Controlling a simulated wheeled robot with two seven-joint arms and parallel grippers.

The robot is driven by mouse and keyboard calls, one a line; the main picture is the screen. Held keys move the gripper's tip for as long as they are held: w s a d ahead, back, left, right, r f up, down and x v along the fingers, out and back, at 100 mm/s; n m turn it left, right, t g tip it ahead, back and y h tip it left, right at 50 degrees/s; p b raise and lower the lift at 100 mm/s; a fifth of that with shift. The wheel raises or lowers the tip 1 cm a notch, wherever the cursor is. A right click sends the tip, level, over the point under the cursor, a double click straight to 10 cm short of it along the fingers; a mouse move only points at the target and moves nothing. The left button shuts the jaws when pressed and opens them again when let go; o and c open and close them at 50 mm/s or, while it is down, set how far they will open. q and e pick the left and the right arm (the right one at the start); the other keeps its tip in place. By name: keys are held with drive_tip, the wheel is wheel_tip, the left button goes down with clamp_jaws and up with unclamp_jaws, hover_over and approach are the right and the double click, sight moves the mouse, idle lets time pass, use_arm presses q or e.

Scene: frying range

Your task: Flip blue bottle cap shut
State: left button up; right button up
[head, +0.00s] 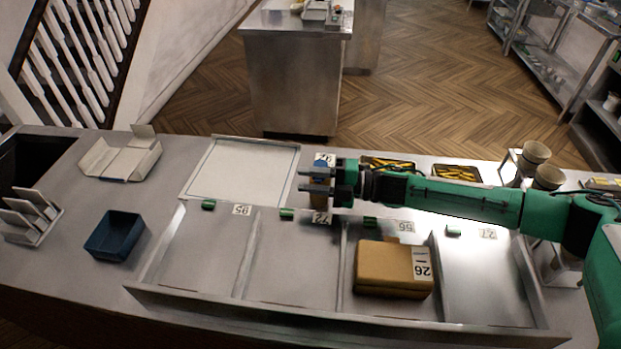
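My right gripper (305,179) reaches in from the right at the back of the counter, its two dark fingers pointing left. A small upright thing with an orange-brown body and a blue part (319,165) near its top shows at the fingers, partly covered by them. It may be the bottle with the blue cap. It is too small to tell whether the cap is open or whether the fingers grip the bottle. My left gripper is out of view.
A white board (243,172) lies left of the gripper. In front are metal bays with number cards and a brown box (394,269). A blue bin (115,236), an open carton (120,158) and a rack (32,217) stand left. Cups (536,152) stand right.

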clamp_jaws()
drive_tip(key=shift+r, duration=0.2)
drive_tip(key=shift+w+d+r+m+p, duration=0.1)
drive_tip(key=shift+r+m+p, duration=0.25)
drive_tip(key=shift+m+p, duration=0.55)
drive_tip(key=shift+w+a+r+m+p, duration=0.15)
drive_tip(key=shift+r+m+p, duration=0.2)
drive_tip(key=shift+m, duration=1.1)
drive_tip(key=shift+w+d+r+m+p, duration=0.15)
drive_tip(key=shift+r+m+p, duration=0.15)
drive_tip(key=shift+m+p, duration=0.65)
unclamp_jaws()
drive_tip(key=shift+d+b, duration=0.1)
drive_tip(key=shift+b, duration=0.2)
